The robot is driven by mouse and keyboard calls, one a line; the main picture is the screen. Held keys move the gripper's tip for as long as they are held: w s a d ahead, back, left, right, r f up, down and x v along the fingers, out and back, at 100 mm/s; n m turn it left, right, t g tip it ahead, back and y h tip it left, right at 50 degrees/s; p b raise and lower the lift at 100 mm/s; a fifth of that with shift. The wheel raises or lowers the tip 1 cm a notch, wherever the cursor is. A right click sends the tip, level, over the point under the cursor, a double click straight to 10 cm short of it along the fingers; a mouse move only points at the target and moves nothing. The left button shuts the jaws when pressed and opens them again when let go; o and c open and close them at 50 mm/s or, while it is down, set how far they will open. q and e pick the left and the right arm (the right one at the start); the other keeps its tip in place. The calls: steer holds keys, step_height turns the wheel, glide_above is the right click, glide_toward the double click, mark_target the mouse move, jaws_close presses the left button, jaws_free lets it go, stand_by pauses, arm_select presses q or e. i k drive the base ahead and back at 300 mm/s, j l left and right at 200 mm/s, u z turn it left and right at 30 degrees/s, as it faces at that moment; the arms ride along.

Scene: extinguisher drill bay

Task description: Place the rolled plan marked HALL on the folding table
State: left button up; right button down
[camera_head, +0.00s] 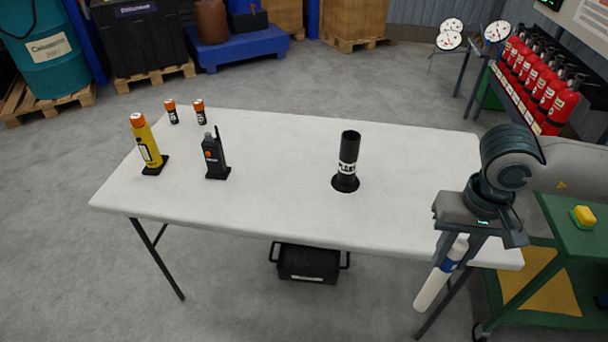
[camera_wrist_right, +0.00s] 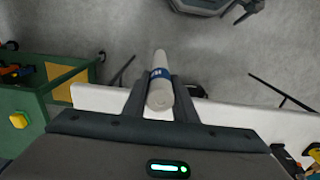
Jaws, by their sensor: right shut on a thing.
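The folding table (camera_head: 270,150) has a white top and stands in the middle of the head view. My right gripper (camera_head: 455,248) is at the table's front right corner, pointing down and shut on a white rolled plan (camera_head: 432,288) with a blue band. The roll hangs tilted, its lower end below the level of the tabletop in the picture. In the right wrist view the roll (camera_wrist_right: 160,95) sits between the two fingers; the lettering on its band is too small to read. My left gripper is not in view.
A black cylinder (camera_head: 348,165) stands mid-table. A radio (camera_head: 214,158), a yellow tube (camera_head: 147,143) and two small orange-capped cylinders stand at the left. The tabletop's right front part is clear. A green cart (camera_head: 570,235) is at the right, a black crate (camera_head: 308,264) underneath.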

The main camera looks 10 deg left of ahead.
mark_target(393, 162)
steer(key=l+u, duration=0.3)
steer(key=l, duration=0.3)
steer(key=l+u, duration=0.25)
steer(key=l, duration=0.35)
steer(key=k+l+u, duration=0.3)
steer(key=l, duration=0.25)
steer(key=i, duration=0.1)
